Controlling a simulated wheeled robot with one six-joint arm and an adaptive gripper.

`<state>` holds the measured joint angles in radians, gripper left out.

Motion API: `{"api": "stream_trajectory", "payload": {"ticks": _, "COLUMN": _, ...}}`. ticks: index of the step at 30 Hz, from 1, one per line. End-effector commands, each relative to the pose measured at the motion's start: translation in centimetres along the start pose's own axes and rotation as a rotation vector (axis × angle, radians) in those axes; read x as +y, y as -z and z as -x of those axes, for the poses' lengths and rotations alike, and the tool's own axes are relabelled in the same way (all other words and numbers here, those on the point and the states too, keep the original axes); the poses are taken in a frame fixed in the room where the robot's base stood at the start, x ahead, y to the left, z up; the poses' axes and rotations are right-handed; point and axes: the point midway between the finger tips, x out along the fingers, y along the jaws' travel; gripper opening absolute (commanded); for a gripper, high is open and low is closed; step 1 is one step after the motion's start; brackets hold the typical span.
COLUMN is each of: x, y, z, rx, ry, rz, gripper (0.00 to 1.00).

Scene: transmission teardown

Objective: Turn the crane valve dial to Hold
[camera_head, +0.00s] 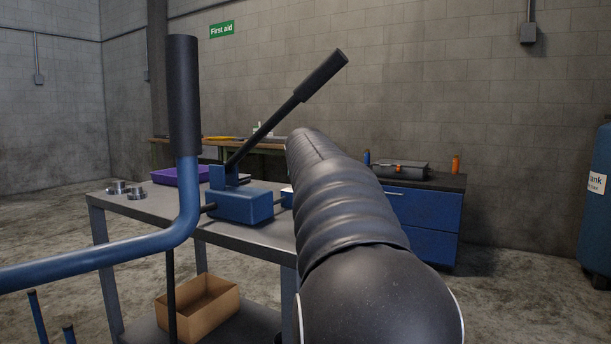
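No valve dial can be made out in the head view, and no Hold marking is readable. A blue block with a long black-gripped lever (240,204) stands on the grey metal table; the lever slants up to the right. A small blue and white part (287,197) beside it is partly hidden by my arm. My black ribbed arm runs from the bottom centre up toward the table. My gripper is not visible; the arm covers what lies beyond it. A blue bent tube with a black grip (184,100) stands close in front at left.
The table (262,238) carries metal rings (118,188) and a purple tray (179,175). A cardboard box (198,305) sits on its lower shelf. A blue cabinet (428,222) with a black case (400,168) stands behind. A blue tank (597,225) is at right. Floor is open between them.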

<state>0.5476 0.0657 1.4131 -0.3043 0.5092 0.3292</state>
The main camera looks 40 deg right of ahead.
Motion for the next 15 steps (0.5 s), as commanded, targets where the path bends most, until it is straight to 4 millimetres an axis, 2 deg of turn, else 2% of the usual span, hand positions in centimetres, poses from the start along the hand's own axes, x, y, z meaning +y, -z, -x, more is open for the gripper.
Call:
{"api": "stream_trajectory", "payload": {"ticks": 9, "x": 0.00, "y": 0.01, "z": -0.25, "rx": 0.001, "ry": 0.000, "rz": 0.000, "gripper": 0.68}}
{"api": "stream_trajectory", "payload": {"ticks": 11, "x": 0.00, "y": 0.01, "z": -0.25, "rx": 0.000, "ry": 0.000, "rz": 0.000, "gripper": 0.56}}
{"api": "stream_trajectory", "payload": {"ticks": 15, "x": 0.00, "y": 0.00, "z": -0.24, "rx": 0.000, "ry": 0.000, "rz": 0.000, "gripper": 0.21}}
